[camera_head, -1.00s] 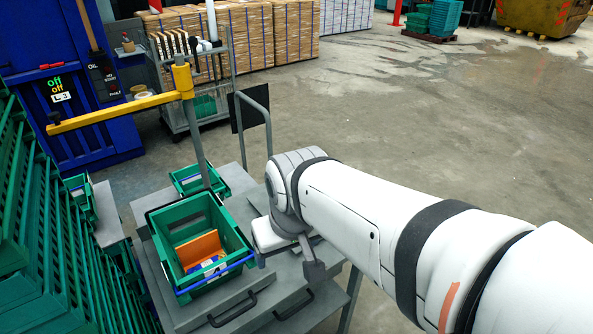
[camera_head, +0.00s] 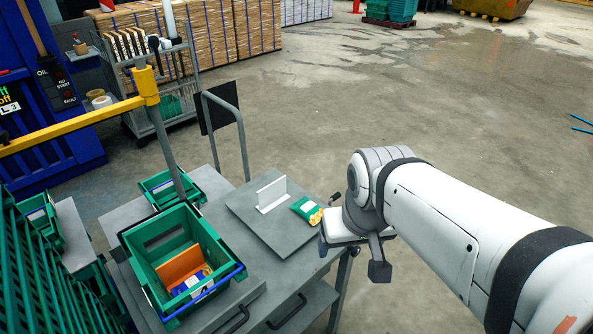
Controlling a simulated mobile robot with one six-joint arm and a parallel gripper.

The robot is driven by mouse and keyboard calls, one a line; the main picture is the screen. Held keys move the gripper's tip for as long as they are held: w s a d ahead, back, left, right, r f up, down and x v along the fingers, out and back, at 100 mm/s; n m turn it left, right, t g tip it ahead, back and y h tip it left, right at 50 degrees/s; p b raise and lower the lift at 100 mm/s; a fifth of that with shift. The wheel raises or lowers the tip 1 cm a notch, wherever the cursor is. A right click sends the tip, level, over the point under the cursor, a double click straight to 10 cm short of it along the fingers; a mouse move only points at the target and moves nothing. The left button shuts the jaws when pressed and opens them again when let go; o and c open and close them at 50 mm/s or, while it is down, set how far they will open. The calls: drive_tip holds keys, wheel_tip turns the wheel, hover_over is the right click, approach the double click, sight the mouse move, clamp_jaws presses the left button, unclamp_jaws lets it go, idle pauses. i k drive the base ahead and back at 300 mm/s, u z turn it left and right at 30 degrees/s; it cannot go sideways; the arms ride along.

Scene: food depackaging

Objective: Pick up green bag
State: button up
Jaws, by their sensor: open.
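The green bag (camera_head: 305,209), a small green packet with a yellow and orange picture on its front, lies on a grey board (camera_head: 256,229) on the cart. My gripper (camera_head: 327,221) is just to the right of the bag, with its dark fingertips showing beyond the white housing. It is open and holds nothing. Whether a finger touches the bag cannot be told from this view.
A white upright divider (camera_head: 271,194) stands on the board left of the bag. A green crate (camera_head: 157,262) with an orange piece and a blue packet is further left. A yellow bar (camera_head: 75,126) crosses at the left.

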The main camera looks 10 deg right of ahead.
sight(309, 210)
drive_tip(key=u, duration=2.25)
drive_tip(key=k, duration=0.85)
drive_tip(key=z, duration=1.65)
drive_tip(key=i, duration=0.9)
